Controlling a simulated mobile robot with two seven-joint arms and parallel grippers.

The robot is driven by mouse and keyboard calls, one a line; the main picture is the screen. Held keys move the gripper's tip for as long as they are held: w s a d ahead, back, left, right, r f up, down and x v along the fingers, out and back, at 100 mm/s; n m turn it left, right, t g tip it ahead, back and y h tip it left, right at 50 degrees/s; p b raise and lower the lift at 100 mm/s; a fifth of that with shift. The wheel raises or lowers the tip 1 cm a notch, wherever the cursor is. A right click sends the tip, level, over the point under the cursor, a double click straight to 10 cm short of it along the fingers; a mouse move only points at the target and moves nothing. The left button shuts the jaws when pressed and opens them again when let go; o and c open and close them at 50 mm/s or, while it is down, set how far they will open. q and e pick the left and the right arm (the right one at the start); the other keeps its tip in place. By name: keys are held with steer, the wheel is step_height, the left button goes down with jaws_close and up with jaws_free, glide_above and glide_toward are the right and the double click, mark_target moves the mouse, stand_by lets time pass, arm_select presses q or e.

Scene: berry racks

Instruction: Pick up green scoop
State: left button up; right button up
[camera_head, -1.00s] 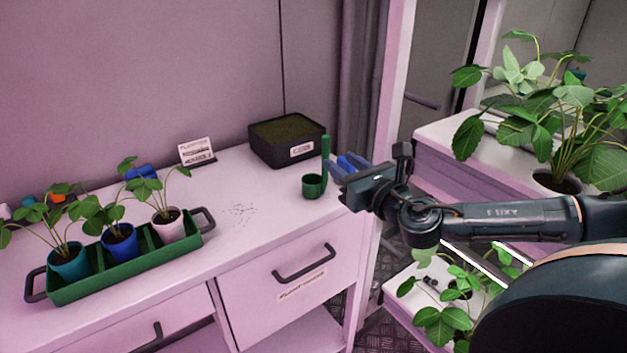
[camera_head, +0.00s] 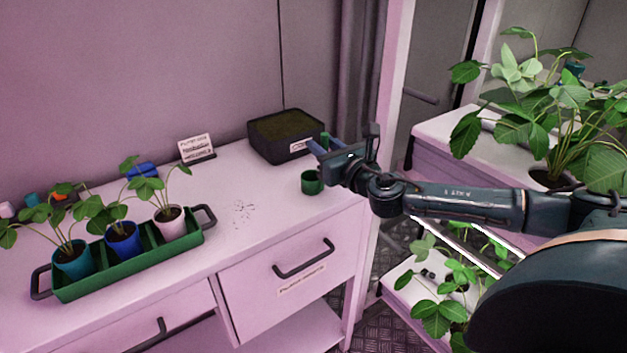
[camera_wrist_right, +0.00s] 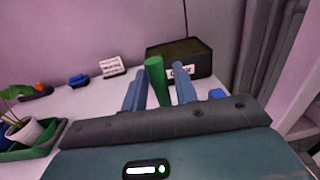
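The green scoop (camera_head: 312,183) stands on the white counter near its right end, in front of the black bin. Its cup shows in the head view, while its upright handle is mostly behind my right gripper (camera_head: 315,146). In the right wrist view the green handle (camera_wrist_right: 157,80) rises between the two blue fingers of my right gripper (camera_wrist_right: 160,88). The fingers are open, one on each side of the handle, and a gap shows on the right side. The scoop's cup is hidden in the wrist view. My left gripper is not in view.
A black bin of soil (camera_head: 285,150) stands just behind the scoop. A green tray (camera_head: 130,275) with potted seedlings is at the left. A small sign (camera_head: 197,147) and a blue object (camera_head: 142,170) are at the back. The middle counter is mostly clear, with scattered dark specks.

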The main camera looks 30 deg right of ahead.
jaws_close()
